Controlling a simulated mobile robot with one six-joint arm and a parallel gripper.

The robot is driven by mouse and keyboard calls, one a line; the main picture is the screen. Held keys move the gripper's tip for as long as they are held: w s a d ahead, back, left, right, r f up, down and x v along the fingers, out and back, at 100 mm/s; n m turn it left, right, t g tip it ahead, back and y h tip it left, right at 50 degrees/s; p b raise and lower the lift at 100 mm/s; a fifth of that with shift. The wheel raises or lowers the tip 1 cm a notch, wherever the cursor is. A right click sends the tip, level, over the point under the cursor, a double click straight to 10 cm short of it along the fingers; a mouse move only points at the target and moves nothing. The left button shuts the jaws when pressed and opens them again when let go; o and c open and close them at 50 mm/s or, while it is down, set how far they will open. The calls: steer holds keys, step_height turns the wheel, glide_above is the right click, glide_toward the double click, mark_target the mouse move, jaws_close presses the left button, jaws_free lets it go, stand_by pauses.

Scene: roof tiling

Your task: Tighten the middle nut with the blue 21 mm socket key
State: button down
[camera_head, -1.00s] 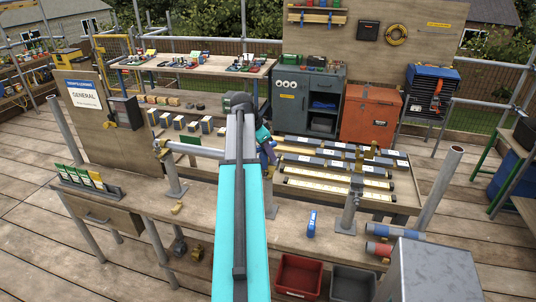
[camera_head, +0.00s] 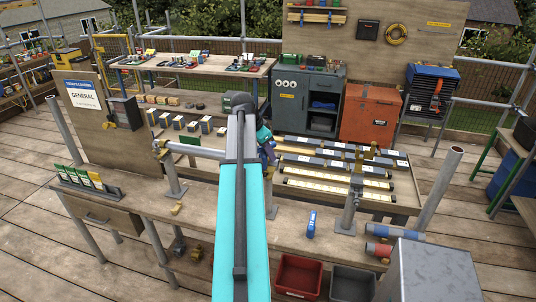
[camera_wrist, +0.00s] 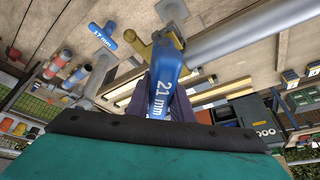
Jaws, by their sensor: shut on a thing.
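In the wrist view the blue 21 mm socket key (camera_wrist: 163,85) is held in my gripper (camera_wrist: 152,98). Its white "21 mm" marking faces the camera. The key's far end overlaps a brass coupler (camera_wrist: 142,47) at the end of a grey tube (camera_wrist: 235,36). I cannot tell whether the key sits on a nut; no nut is clearly visible there. In the head view my gripper (camera_head: 266,150) is partly hidden behind my turquoise arm, which also covers the middle of the tube row.
A blue key marked 17 mm (camera_wrist: 103,38) lies on the bench; it also shows in the head view (camera_head: 311,224). An upright post (camera_head: 350,208) stands right of my arm. A red bin (camera_head: 299,276) and a grey bin (camera_head: 352,284) sit at the bench's front.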

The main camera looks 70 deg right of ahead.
steer(key=shift+w+d+r+p, duration=0.1)
steer(key=shift+r+p, duration=0.15)
steer(key=shift+r, duration=0.55)
steer(key=shift+w+d+r+p, duration=0.1)
steer(key=shift+r+p, duration=0.15)
steer(key=shift+r, duration=0.5)
steer(key=shift+s+a+r, duration=0.15)
steer(key=shift+a+r, duration=0.1)
steer(key=shift+r, duration=0.3)
steer(key=shift+r+p, duration=0.1)
steer(key=shift+p, duration=0.2)
steer(key=shift+r+p, duration=0.35)
steer(key=shift+r, duration=0.45)
